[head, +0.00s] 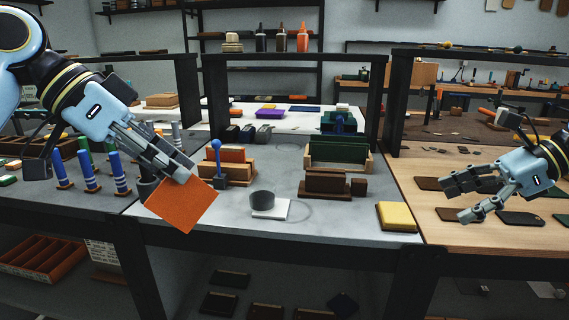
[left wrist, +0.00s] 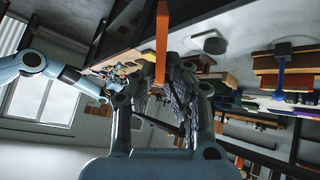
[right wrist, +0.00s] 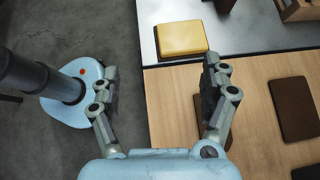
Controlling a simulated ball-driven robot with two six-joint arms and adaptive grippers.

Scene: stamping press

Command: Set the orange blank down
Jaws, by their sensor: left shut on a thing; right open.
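The orange blank (head: 182,206) is a flat square plate. My left gripper (head: 180,172) is shut on its upper corner and holds it tilted near the front edge of the grey table. In the left wrist view the blank (left wrist: 161,45) shows edge-on, as a thin orange strip between the fingers (left wrist: 165,80). From the head view I cannot tell how high above the table it is. My right gripper (head: 473,198) is open and empty over the wooden table at the right; it also shows in the right wrist view (right wrist: 160,85).
A blue-knobbed lever (head: 216,146) and a wooden rack stand behind the blank. A yellow block (head: 398,216) lies at the table's right front corner. Bare grey surface lies between them.

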